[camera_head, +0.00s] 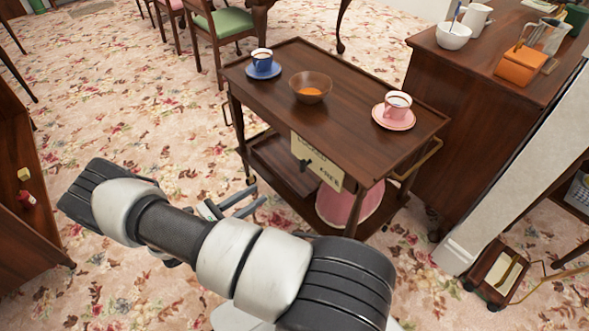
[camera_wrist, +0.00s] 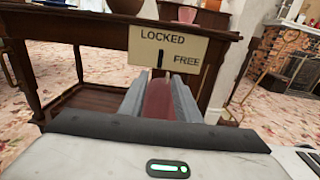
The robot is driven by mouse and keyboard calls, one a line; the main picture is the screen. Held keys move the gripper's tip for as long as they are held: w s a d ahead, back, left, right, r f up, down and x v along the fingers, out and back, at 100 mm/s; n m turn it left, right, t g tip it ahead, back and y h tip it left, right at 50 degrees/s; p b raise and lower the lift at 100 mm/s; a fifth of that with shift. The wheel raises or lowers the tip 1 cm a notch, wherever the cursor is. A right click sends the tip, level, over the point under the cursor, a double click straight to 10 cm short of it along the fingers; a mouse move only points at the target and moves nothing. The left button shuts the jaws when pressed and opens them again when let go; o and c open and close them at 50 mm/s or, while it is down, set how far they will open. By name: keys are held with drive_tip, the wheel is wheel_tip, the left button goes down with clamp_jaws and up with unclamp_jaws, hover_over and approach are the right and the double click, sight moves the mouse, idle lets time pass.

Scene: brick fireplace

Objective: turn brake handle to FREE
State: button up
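The handle also shows in the head view (camera_head: 304,164). My gripper (camera_head: 247,202) is open and empty, to the left of the sign in the head view. In the wrist view its two fingers (camera_wrist: 159,84) point toward the sign, just below the handle and apart from it.
On the trolley top stand a blue cup (camera_head: 262,56), a brown bowl (camera_head: 310,87) and a pink cup (camera_head: 397,104). A pink container (camera_head: 345,203) sits on the lower shelf. A wooden cabinet (camera_head: 450,125) stands close at right. Floral carpet is open at left.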

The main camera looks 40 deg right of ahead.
sight(301, 167)
drive_tip(key=d, duration=0.5)
drive_tip(key=d+b, duration=0.1)
drive_tip(key=d, duration=0.5)
drive_tip(key=w+d, duration=0.1)
drive_tip(key=d, duration=0.4)
drive_tip(key=shift+w+d, duration=0.1)
drive_tip(key=shift+d, duration=0.2)
drive_tip(key=shift+c, duration=0.2)
clamp_jaws()
